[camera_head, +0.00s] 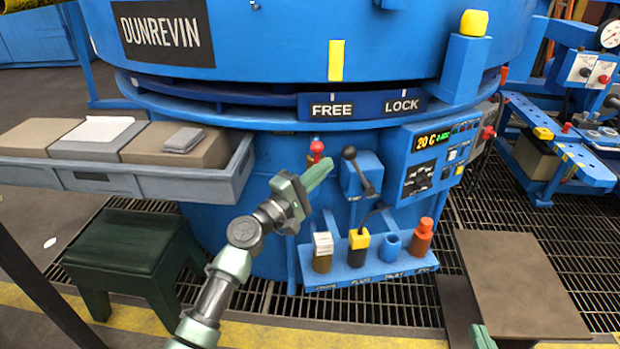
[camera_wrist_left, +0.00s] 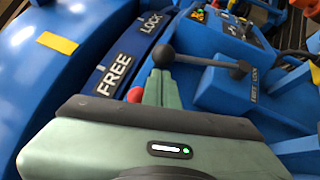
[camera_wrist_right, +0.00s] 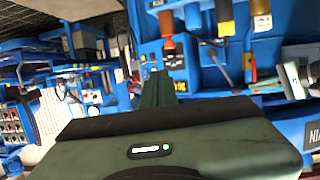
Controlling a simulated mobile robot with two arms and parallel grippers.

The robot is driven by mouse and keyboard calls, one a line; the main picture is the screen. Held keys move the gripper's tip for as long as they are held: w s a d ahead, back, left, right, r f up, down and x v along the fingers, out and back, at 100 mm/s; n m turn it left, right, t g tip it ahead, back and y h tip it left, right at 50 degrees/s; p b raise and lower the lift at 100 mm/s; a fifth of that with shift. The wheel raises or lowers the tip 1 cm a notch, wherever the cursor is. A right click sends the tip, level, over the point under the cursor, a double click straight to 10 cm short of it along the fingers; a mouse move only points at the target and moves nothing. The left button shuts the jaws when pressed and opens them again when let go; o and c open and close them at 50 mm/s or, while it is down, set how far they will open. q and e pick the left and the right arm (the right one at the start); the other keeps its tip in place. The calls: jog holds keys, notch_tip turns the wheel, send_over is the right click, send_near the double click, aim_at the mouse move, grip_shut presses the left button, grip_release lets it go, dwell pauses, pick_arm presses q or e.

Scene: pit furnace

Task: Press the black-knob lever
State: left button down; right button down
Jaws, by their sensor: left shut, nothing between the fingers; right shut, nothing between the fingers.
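The black-knob lever (camera_head: 350,154) stands on a blue housing at the front of the blue drum, its knob up and to the left of its pivot. In the left wrist view the black knob (camera_wrist_left: 163,55) lies just beyond my left fingertips, and its rod runs right to the housing. My left gripper (camera_head: 326,167) is shut and empty, pointing up beside the red-knob lever (camera_head: 317,147), left of the black knob. Whether it touches either lever is unclear. My right gripper (camera_wrist_right: 157,82) is shut and empty; only its green tip (camera_head: 482,338) shows at the bottom of the head view.
FREE and LOCK labels (camera_head: 362,105) sit above the levers. A control panel (camera_head: 436,150) is to the right. Below is a blue shelf (camera_head: 370,275) with several small containers. A grey tray (camera_head: 130,180) is on the left, a dark green stool (camera_head: 130,250) below it, and a brown-topped table (camera_head: 520,280) at right.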

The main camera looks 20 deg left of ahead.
pick_arm(q)
jog(key=shift+x, duration=1.25)
